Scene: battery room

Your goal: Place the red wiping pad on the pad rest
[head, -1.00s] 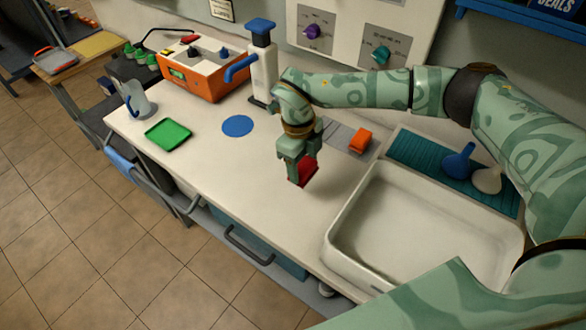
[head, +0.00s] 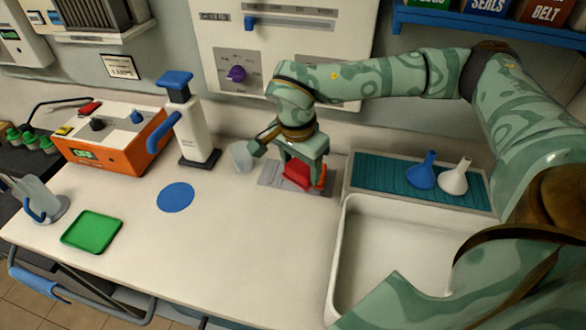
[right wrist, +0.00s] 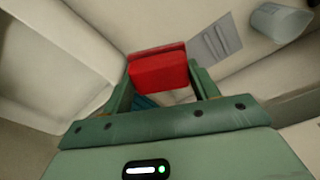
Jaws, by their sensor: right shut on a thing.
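My right gripper (head: 300,165) is shut on the red wiping pad (head: 297,174). In the right wrist view, the pad (right wrist: 158,70) sits between the two fingers of the gripper (right wrist: 160,85). In the head view the pad appears over the grey pad rest (head: 268,180), a flat plate on the counter. In the right wrist view the rest (right wrist: 215,42) shows beyond the pad, up and to the right. I cannot tell how high the pad is above it. My left gripper is not in view.
A pale cup (head: 242,156) stands left of the rest. The white basin (head: 338,262) and teal mat (head: 385,178) with blue (head: 423,174) and white (head: 456,179) funnels lie right. A white pump bottle (head: 194,130) stands left.

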